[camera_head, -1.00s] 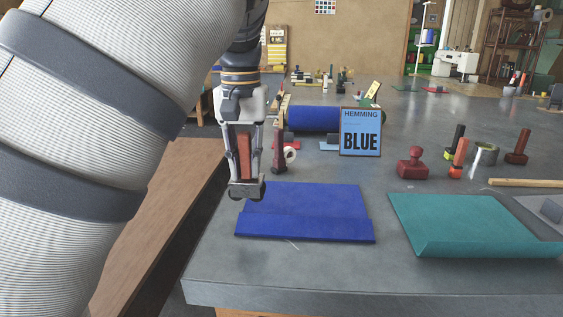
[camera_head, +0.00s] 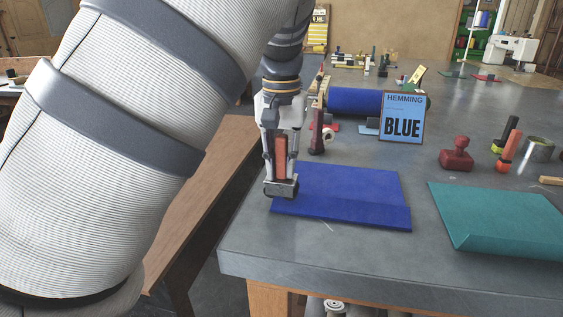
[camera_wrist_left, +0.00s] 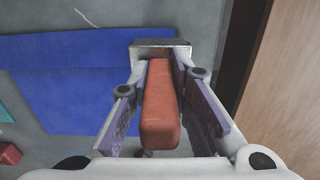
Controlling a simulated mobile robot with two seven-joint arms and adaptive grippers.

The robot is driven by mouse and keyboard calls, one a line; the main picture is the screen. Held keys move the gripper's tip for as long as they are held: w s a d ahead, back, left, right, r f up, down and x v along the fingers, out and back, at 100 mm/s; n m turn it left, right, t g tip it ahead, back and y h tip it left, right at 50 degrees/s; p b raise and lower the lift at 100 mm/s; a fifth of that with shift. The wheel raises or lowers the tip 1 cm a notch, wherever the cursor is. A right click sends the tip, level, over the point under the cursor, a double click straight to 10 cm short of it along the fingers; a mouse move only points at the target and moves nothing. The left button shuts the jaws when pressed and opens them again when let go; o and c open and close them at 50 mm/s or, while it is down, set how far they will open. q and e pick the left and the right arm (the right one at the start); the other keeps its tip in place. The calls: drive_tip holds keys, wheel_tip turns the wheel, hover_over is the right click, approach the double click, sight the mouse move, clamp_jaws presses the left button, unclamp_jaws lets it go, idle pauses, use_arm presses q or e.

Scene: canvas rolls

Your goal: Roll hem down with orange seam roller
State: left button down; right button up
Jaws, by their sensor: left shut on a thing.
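A blue canvas sheet (camera_head: 335,182) lies on the grey table, with a folded hem strip (camera_head: 345,212) along its front edge. My left gripper (camera_head: 280,178) is at the canvas's left end, shut on a seam roller with a rust-orange handle (camera_head: 281,158) and a grey metal head (camera_head: 281,188). In the left wrist view the orange handle (camera_wrist_left: 160,115) stands between the fingers, and the roller head (camera_wrist_left: 160,45) is over the canvas's edge at the hem. I cannot tell whether the head touches the cloth. My right gripper is not in view.
A teal canvas (camera_head: 500,215) lies to the right. Behind the blue sheet stand a "HEMMING BLUE" sign (camera_head: 402,117) and a blue roll (camera_head: 355,101). A red tool (camera_head: 456,153) and an orange-handled tool (camera_head: 507,150) stand at right. The table's left edge is close to my gripper.

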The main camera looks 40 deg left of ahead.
sight(296, 179)
use_arm(q)
drive_tip(key=shift+f, duration=1.05)
drive_tip(key=shift+w+d, duration=0.4)
drive_tip(key=shift+d, duration=0.25)
drive_tip(key=shift+w+d, duration=0.35)
drive_tip(key=shift+d, duration=0.3)
drive_tip(key=shift+d+f, duration=0.1)
drive_tip(key=shift+d, duration=0.05)
drive_tip(key=shift+w+d, duration=0.4)
drive_tip(key=shift+d, duration=0.2)
drive_tip(key=shift+w+d, duration=0.35)
drive_tip(key=shift+d, duration=0.25)
drive_tip(key=shift+w+d, duration=0.4)
drive_tip(key=shift+d, duration=0.25)
drive_tip(key=shift+w+d, duration=0.35)
drive_tip(key=shift+d, duration=0.3)
